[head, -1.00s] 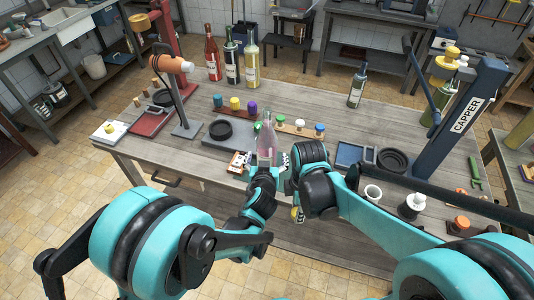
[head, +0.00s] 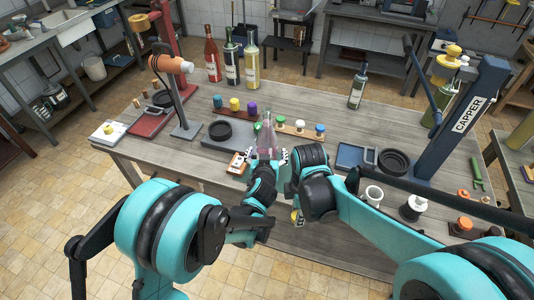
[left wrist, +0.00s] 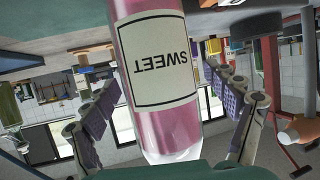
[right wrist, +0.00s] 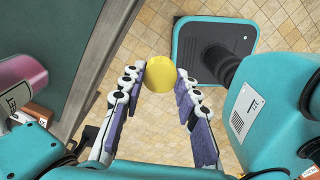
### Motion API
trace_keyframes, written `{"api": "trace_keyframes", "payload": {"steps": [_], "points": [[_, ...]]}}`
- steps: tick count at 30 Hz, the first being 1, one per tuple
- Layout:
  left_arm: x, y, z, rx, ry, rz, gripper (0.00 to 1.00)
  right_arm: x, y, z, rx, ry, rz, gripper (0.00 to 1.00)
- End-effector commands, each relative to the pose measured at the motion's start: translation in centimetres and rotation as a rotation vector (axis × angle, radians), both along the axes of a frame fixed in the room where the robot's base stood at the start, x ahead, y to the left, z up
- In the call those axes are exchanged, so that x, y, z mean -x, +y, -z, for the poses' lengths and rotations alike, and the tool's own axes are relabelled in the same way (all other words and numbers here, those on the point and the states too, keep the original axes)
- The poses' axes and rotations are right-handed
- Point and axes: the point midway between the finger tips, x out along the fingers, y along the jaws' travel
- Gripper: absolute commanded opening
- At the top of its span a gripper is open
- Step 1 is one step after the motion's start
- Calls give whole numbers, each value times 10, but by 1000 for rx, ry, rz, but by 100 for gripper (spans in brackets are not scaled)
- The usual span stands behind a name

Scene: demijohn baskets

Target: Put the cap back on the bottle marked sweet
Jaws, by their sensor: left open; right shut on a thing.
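The bottle marked sweet (head: 266,142) is a clear bottle with pink contents, standing at the table's near edge. Its SWEET label appears upside down in the left wrist view (left wrist: 165,62). My left gripper (head: 268,161) is open, with its fingers on either side of the bottle; whether they touch it is unclear. My right gripper (right wrist: 160,82) is shut on a round yellow cap (right wrist: 160,74), held beyond the table edge above the floor. In the head view this yellow cap (head: 295,216) shows only partly below my right gripper.
A strip with green, white and blue caps (head: 300,126) lies behind the bottle. Teal, yellow and purple caps (head: 235,104) stand farther back. A capper (head: 455,130) stands at the right.

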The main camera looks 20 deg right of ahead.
Motion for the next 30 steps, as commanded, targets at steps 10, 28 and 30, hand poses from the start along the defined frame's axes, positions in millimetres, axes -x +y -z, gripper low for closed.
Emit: {"api": "trace_keyframes", "payload": {"steps": [10,28,30], "points": [[0,0,0,0,0,0,31,0,0,0,0,0,0,19],[-1,0,-5,0,-2,1,1,0,0,-3,0,0,0,19],[-2,1,-8,1,-2,1,1,0,0,-5,0,0,0,19]]}}
